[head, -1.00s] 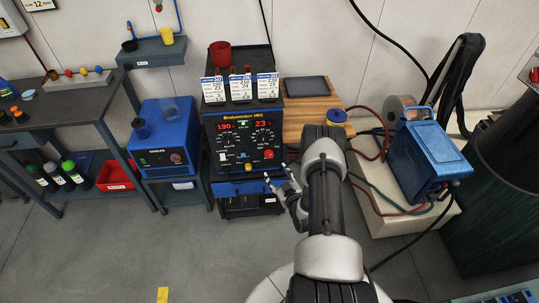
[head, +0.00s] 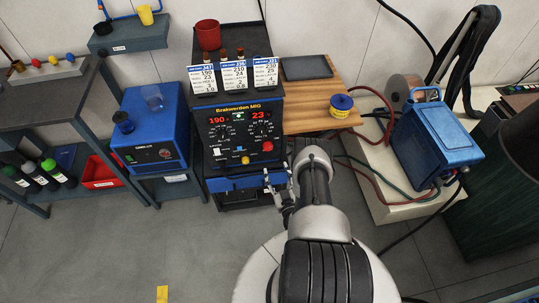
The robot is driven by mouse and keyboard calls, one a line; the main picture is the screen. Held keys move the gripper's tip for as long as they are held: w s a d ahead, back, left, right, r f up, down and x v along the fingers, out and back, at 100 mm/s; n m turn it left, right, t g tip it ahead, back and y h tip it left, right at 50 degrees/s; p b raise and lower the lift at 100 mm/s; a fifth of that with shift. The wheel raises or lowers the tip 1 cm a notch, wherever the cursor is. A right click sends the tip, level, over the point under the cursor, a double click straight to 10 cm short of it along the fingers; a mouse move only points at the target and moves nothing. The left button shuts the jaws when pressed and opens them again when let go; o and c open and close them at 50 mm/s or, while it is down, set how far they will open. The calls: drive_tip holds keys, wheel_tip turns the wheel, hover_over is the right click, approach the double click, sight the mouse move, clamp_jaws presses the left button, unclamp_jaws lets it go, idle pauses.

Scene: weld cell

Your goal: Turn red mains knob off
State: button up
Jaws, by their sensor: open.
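The welder labelled MIG (head: 238,115) has a dark front panel with red number displays reading 190 and 23, two dials, a white switch and a yellow knob. A red knob (head: 267,146) sits at the panel's lower right; which way it is turned is too small to tell. My gripper (head: 268,180) is open and empty, in front of the welder's lower right side. It is lower in the picture than the red knob and appears apart from it.
Three price-like cards (head: 234,76) and a red cup (head: 208,35) stand on top of the welder. A blue box (head: 153,132) with a small red button stands left. A wooden bench (head: 305,115) with a yellow-blue spool (head: 341,105) is right. Cables run beside the blue unit (head: 432,145).

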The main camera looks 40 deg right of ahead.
sight(269, 148)
drive_tip(key=b+x, duration=0.2)
drive_tip(key=x, duration=0.9)
drive_tip(key=shift+d+b, duration=0.1)
drive_tip(key=shift+b, duration=0.3)
drive_tip(key=shift+c, duration=0.4)
drive_tip(key=c, duration=1)
